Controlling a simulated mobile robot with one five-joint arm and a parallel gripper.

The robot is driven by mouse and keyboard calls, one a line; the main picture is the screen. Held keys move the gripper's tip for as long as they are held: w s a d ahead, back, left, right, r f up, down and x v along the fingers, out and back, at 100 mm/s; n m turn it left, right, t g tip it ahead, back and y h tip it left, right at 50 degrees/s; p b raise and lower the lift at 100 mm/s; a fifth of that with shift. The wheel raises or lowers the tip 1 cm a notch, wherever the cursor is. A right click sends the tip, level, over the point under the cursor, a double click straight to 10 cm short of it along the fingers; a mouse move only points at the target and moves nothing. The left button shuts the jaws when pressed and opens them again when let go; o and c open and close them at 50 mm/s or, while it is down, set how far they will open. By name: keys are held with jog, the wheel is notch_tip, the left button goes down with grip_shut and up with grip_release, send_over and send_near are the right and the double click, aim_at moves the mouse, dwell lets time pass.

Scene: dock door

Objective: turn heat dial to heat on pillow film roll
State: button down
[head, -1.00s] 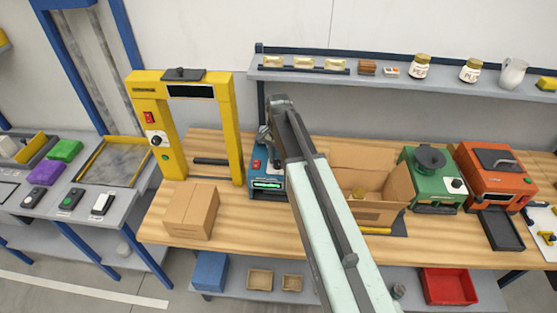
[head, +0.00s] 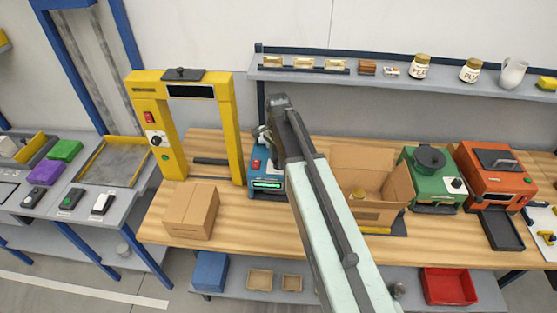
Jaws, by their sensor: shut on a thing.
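A blue machine (head: 257,188) with a lit green display (head: 267,185) and a red switch (head: 256,165) stands on the wooden bench, behind my arm. My gripper (head: 266,134) is at its top, and the fingertips are small and partly hidden by my arm. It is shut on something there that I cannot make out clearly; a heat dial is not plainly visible. My arm covers the right side of the blue machine. I cannot tell which machine holds the pillow film roll.
A yellow arch machine (head: 224,130) and a closed carton (head: 191,211) stand to the left. An open carton (head: 376,215), a green machine (head: 430,183) and an orange machine (head: 490,183) stand to the right. A shelf (head: 400,79) with jars runs above the bench (head: 330,250).

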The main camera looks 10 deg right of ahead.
jog(key=shift+s, duration=0.15)
jog(key=c, duration=1)
grip_release()
notch_tip(320, 180, up, 8)
jog(key=p, duration=0.8)
jog(key=shift+f, duration=0.1)
